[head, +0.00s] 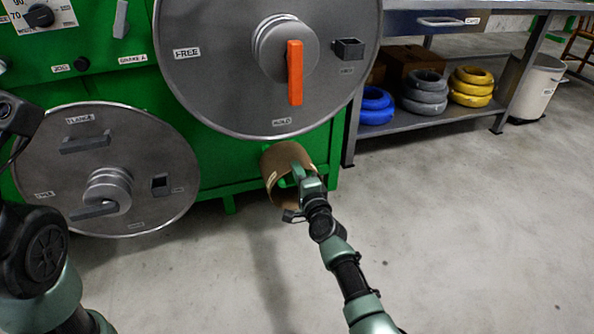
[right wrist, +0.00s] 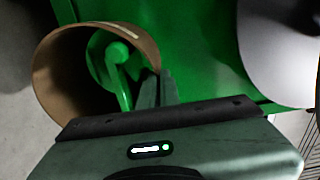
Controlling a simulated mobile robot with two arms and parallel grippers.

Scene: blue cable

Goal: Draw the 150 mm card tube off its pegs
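The brown card tube (head: 272,160) sits low at the right end of the green machine, its open end facing me. It also shows in the right wrist view (right wrist: 48,80), where a green peg with a bent arm (right wrist: 118,75) is seen inside it. My right gripper (head: 299,172) is at the tube's near rim, on its right side. In the right wrist view its two fingers (right wrist: 157,90) lie close together, one on each side of the tube's wall, and look shut on it. Part of my left arm shows at the left edge; its fingers are not visible.
A large grey disc (head: 215,80) with an orange handle (head: 295,72) stands just above the tube. Another grey disc (head: 160,150) is at the left. A bench shelf (head: 430,112) with blue, grey and yellow coils is behind right. The floor (head: 450,220) at the right is clear.

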